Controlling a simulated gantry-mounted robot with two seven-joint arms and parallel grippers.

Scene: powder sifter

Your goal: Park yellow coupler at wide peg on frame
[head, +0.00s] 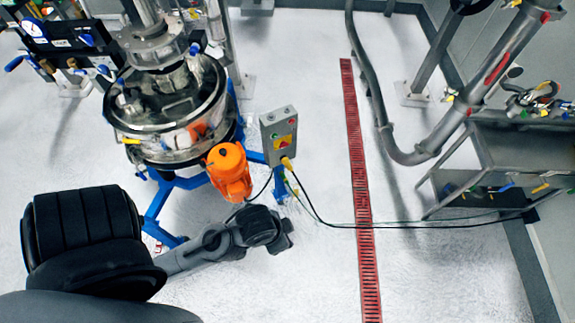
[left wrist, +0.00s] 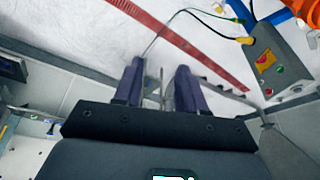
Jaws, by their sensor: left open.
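The yellow coupler (head: 287,163) shows in the head view as a small yellow connector at the lower edge of the grey control box (head: 279,135), with a dark cable hanging from it. In the left wrist view it shows at the upper right (left wrist: 245,41), beside the box (left wrist: 266,60). My left gripper (left wrist: 157,85) is open and empty, its two dark fingers apart and away from the coupler. In the head view the end of my left arm is below the box, but the fingers cannot be made out. The blue frame (head: 158,203) stands under the sifter; I cannot make out the wide peg.
An orange motor (head: 229,172) sits left of the box, beside the steel sifter vessel (head: 165,125). Dark cables run across the white floor and the red drain grate (head: 355,150) to a metal cart (head: 510,150). The floor right of my left arm is otherwise clear.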

